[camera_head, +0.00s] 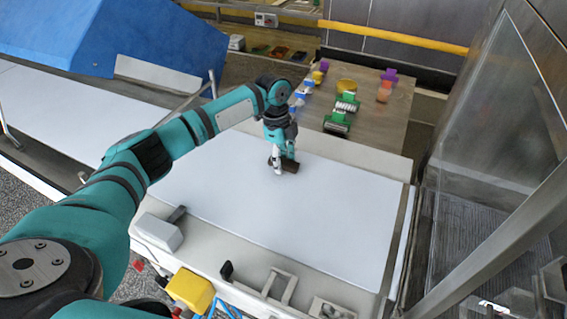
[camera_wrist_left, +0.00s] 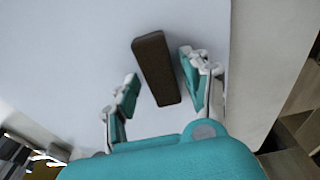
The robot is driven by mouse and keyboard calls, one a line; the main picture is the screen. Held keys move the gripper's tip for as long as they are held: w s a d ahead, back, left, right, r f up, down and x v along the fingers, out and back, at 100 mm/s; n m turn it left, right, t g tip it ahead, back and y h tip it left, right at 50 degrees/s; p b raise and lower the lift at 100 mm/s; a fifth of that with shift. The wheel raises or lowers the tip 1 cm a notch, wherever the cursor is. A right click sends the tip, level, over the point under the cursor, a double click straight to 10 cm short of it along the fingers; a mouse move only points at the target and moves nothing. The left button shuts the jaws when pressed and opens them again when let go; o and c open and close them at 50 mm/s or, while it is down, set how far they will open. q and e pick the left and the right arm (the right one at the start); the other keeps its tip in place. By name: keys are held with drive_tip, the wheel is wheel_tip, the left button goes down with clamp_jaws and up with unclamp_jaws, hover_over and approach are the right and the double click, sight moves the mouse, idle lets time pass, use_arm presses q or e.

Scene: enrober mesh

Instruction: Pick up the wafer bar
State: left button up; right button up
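The wafer bar is a dark brown block. In the left wrist view the wafer bar (camera_wrist_left: 154,64) lies flat on the white surface, slightly slanted. In the head view the wafer bar (camera_head: 290,165) is partly hidden by my left gripper (camera_head: 281,161), which points down at it. My left gripper (camera_wrist_left: 158,78) is open, with one finger on each side of the bar's near part. A gap shows between the left finger and the bar; the right finger is closer, and I cannot tell if it touches. My right gripper is not in view.
The white belt surface (camera_head: 335,215) around the bar is clear. A wooden table (camera_head: 378,120) behind holds several small coloured items. A glass-and-metal enclosure (camera_head: 490,150) stands at right. A blue hood (camera_head: 130,35) is at back left. A grey box (camera_head: 158,232) and yellow block (camera_head: 190,290) are in front.

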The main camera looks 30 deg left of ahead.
use_arm(q)
drive_tip(key=c, duration=0.7)
drive_tip(key=shift+r, duration=0.15)
